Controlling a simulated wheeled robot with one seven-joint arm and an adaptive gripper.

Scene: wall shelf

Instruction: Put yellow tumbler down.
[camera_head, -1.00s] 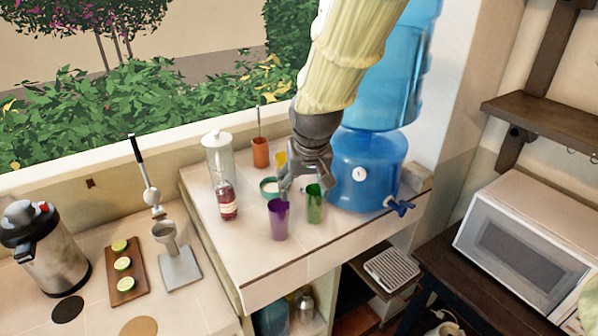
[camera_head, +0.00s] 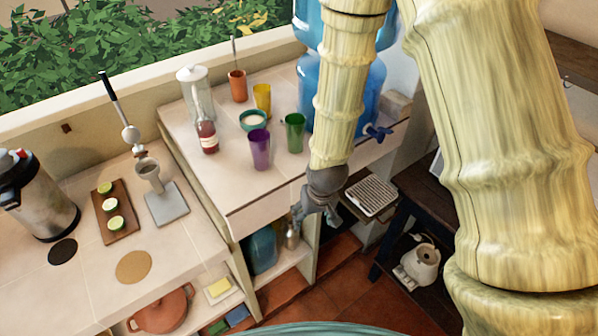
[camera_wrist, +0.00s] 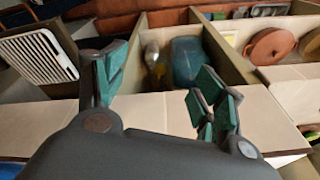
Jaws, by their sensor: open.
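The yellow tumbler (camera_head: 262,97) stands upright on the raised tiled counter (camera_head: 230,186), behind the green tumbler (camera_head: 293,132) and the purple tumbler (camera_head: 259,149). A small teal-rimmed bowl (camera_head: 253,121) stands just in front of it. My gripper (camera_head: 314,214) is in front of the counter's front edge, well apart from the yellow tumbler. In the wrist view my gripper (camera_wrist: 160,95) is open, with nothing between its teal-padded fingers. The yellow tumbler does not show in the wrist view.
The glass dispenser (camera_head: 194,92), red bottle (camera_head: 207,137) and orange cup (camera_head: 237,85) stand on the same counter. The blue water jug (camera_head: 308,85) is partly hidden by my arm. A drying rack (camera_head: 371,196) and white kettle (camera_head: 420,262) are lower right.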

